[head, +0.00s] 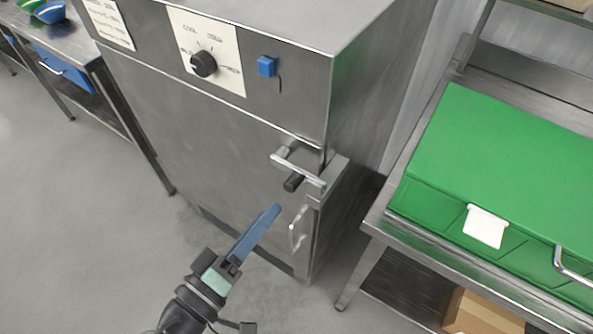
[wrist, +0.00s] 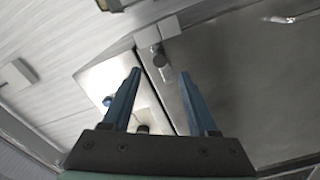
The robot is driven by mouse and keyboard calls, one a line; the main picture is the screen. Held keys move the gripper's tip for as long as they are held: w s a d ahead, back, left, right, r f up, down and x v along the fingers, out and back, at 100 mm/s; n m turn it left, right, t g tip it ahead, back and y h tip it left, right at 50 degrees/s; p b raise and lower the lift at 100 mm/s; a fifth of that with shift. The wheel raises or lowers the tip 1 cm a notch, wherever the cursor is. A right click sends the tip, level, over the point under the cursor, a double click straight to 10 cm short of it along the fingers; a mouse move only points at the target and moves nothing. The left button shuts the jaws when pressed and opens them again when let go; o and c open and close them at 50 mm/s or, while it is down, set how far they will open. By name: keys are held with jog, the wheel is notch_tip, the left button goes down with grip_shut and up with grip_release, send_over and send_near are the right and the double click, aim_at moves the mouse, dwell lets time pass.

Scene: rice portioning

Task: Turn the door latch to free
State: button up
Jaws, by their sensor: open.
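The steel cabinet's door (head: 215,150) is shut in the head view. The door latch (head: 298,167), a grey metal bar with a dark stub below it, sits at the door's upper right edge. In the wrist view, the latch (wrist: 150,40) appears beyond the fingertips, near the top centre. My gripper (head: 277,208) is below and left of the latch in the head view, pointing up and right. In the wrist view my gripper (wrist: 160,72) has two blue fingers apart with nothing between them. The fingers appear clear of the latch; the exact distance cannot be told.
A door handle (head: 298,229) stands out just below the latch. A dial knob (head: 203,64) and a blue switch (head: 267,66) are on the panel above. A steel table (head: 372,222) with a green lidded box (head: 500,150) stands to the right. Floor at left is clear.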

aim_at(288, 189)
jog(key=p+x, duration=0.1)
jog(key=x, duration=0.8)
jog(key=shift+w+d, duration=0.1)
grip_shut()
dwell(1.1)
